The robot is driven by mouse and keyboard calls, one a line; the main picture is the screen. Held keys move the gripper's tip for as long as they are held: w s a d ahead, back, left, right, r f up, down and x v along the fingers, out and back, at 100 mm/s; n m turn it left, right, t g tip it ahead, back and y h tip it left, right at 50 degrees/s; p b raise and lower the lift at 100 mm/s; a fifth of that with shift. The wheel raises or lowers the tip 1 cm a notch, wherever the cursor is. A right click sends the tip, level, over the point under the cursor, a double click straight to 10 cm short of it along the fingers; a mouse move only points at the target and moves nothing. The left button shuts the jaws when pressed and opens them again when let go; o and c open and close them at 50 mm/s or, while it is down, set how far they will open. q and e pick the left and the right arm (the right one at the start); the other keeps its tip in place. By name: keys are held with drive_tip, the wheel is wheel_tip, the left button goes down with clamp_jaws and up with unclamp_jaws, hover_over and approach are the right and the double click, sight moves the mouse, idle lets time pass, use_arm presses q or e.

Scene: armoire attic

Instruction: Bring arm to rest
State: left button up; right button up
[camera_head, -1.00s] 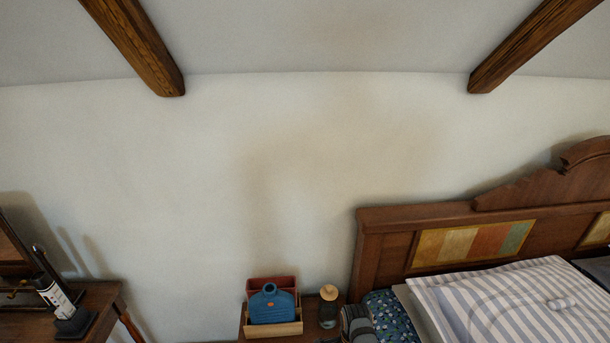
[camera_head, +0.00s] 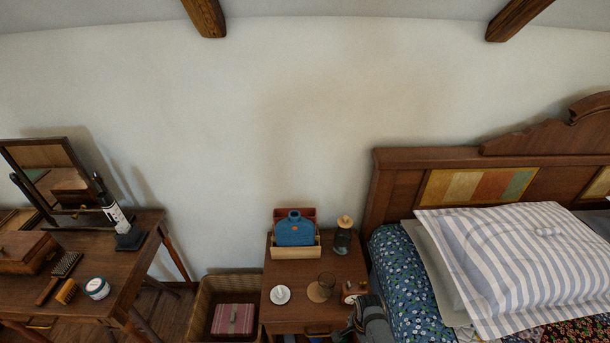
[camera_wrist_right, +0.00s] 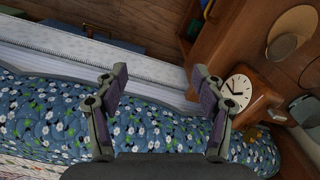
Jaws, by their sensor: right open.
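My right arm (camera_head: 368,318) shows at the bottom of the head view, grey, beside the nightstand's right front corner and the bed. Its fingertips are not clear there. In the right wrist view my right gripper (camera_wrist_right: 160,76) has its two fingers spread wide with nothing between them. The blue floral bedding (camera_wrist_right: 60,118) lies behind and below the fingers. A wooden clock (camera_wrist_right: 239,86) with a white face appears just beyond the right finger; I cannot tell the exact gap. My left gripper is in neither view.
A dressing table (camera_head: 140,245) is at left, a bed with striped pillow (camera_head: 530,265) at right.

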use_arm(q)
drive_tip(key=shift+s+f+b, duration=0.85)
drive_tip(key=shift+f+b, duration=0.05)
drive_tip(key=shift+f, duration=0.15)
use_arm(e)
drive_tip(key=s+d+f+n, duration=0.3)
drive_tip(key=s+f, duration=0.3)
drive_tip(key=s, duration=0.5)
drive_tip(key=s+d+f+n, duration=0.4)
drive_tip(key=s+f+n, duration=0.2)
drive_tip(key=s, duration=0.5)
drive_tip(key=s+d+f+n+t, duration=0.1)
drive_tip(key=s+d+f+n, duration=0.3)
drive_tip(key=s+f, duration=0.4)
drive_tip(key=s+n, duration=0.1)
drive_tip(key=s, duration=0.2)
drive_tip(key=shift+h, duration=0.4)
drive_tip(key=shift+d, duration=0.1)
